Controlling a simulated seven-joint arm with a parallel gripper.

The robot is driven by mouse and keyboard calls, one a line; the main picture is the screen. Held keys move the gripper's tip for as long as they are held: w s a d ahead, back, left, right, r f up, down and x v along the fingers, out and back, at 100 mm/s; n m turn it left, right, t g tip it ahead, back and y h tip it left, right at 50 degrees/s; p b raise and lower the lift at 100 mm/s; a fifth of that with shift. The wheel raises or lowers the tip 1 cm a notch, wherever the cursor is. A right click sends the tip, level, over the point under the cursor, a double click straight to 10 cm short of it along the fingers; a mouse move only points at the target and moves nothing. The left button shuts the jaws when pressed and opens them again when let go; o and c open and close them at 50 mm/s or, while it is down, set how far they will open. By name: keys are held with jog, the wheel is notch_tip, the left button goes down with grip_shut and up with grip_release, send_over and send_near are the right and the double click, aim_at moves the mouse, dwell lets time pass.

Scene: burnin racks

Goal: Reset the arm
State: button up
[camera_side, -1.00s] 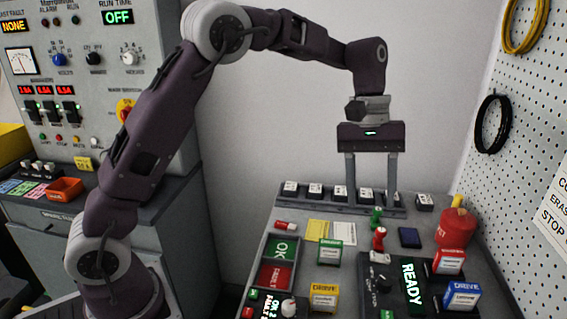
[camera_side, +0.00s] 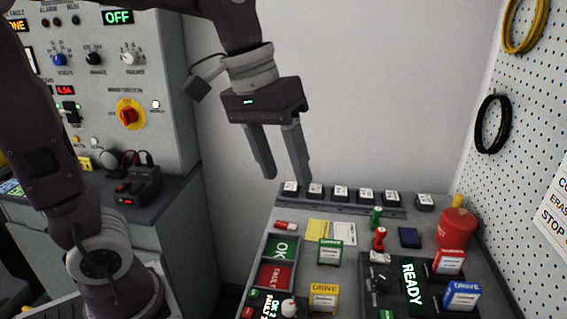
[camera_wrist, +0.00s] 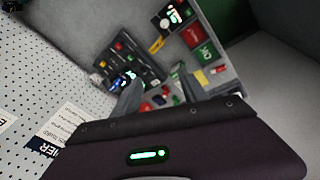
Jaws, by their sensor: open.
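My gripper (camera_side: 285,182) is open and empty in the side view. It hangs tilted above the back left part of the workbench (camera_side: 262,225), with its two fingers apart and pointing down. In the side view its fingertips are close to the left end of the row of small dark blocks with white labels (camera_side: 340,193); I cannot tell whether they touch. In the wrist view my gripper's fingers (camera_wrist: 160,92) point toward the bench, with nothing between them.
Green OK (camera_side: 283,249) and red FAULT (camera_side: 275,276) trays, several drive boxes (camera_side: 462,296), a READY panel (camera_side: 412,284) and a red canister (camera_side: 456,230) crowd the bench. A pegboard (camera_side: 520,130) bounds the right. A control cabinet (camera_side: 165,60) stands at left.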

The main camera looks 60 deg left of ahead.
jog(key=s+a+f+m+t+y, duration=0.1)
jog(key=s+f, duration=0.1)
jog(key=s, duration=0.4)
jog(key=s+a+f+m+t, duration=0.2)
jog(key=s, duration=0.4)
jog(key=shift+s+f+y, duration=0.15)
jog(key=shift+y, duration=0.25)
